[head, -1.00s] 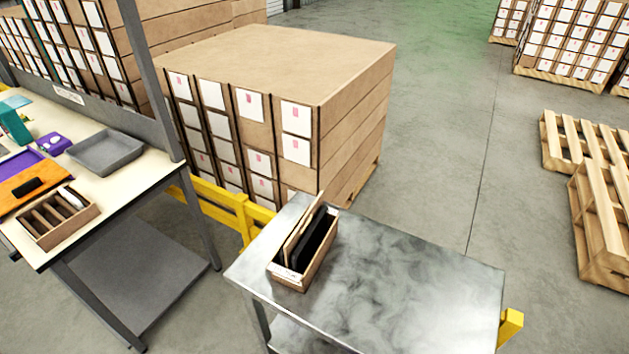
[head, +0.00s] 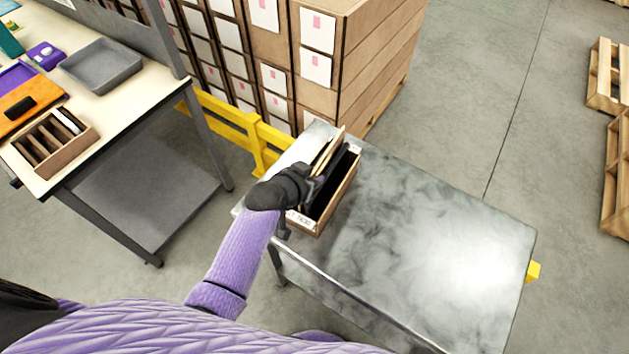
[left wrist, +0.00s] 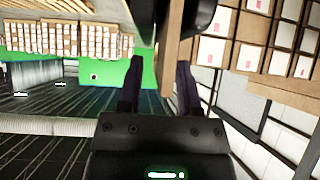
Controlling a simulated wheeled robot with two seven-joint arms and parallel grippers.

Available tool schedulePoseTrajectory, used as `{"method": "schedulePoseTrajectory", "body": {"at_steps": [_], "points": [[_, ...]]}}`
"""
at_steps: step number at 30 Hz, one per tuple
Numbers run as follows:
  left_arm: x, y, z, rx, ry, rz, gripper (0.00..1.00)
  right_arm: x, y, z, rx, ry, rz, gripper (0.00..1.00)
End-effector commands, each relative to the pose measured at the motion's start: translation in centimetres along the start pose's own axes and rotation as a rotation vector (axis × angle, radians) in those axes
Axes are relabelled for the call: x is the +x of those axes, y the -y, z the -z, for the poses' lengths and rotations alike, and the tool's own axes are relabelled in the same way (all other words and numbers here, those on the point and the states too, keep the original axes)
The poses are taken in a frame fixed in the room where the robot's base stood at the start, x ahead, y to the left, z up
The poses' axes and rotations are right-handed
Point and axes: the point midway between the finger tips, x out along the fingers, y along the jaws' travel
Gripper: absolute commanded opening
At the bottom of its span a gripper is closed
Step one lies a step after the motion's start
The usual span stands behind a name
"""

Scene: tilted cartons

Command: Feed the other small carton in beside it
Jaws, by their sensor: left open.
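An open cardboard box (head: 338,204) with a white label on its front stands on the metal table. A tan flat carton (head: 328,150) leans in it, tilted, its top above the rim. Dark flat matter (head: 347,168) shows beside it; I cannot tell whether this is a carton or a shadowed gap. My left gripper (head: 314,184) is open at the box's near left side, covering part of the tan piece. In the left wrist view, a brown edge (left wrist: 173,55) shows between the open fingers (left wrist: 160,78); contact is unclear. My right gripper is out of view.
The metal table (head: 430,230) is bare right of the box. A workbench at left holds a grey tray (head: 103,66) and a divided cardboard box (head: 58,158). A yellow rail (head: 225,115) and stacked cartons (head: 345,60) stand behind. Pallets (head: 616,170) lie at right.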

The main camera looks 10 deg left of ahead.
Motion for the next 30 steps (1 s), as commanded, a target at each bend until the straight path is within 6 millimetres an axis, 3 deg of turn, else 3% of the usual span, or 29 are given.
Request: {"method": "schedulePoseTrajectory", "body": {"at_steps": [3, 12, 25, 30], "points": [[1.06, -0.02, -0.09, 0.000, 0.000, -0.001, 0.44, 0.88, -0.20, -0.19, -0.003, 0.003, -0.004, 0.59], [1.19, -0.02, 0.14, -0.001, 0.000, -0.001, 0.44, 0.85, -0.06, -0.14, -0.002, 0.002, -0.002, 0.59], [1.19, -0.02, 0.10, 0.000, 0.000, 0.000, 0.00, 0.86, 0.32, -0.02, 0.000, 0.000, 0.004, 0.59], [1.19, -0.02, 0.09, 0.000, 0.000, 0.000, 0.00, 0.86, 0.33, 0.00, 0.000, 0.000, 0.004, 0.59]]}}
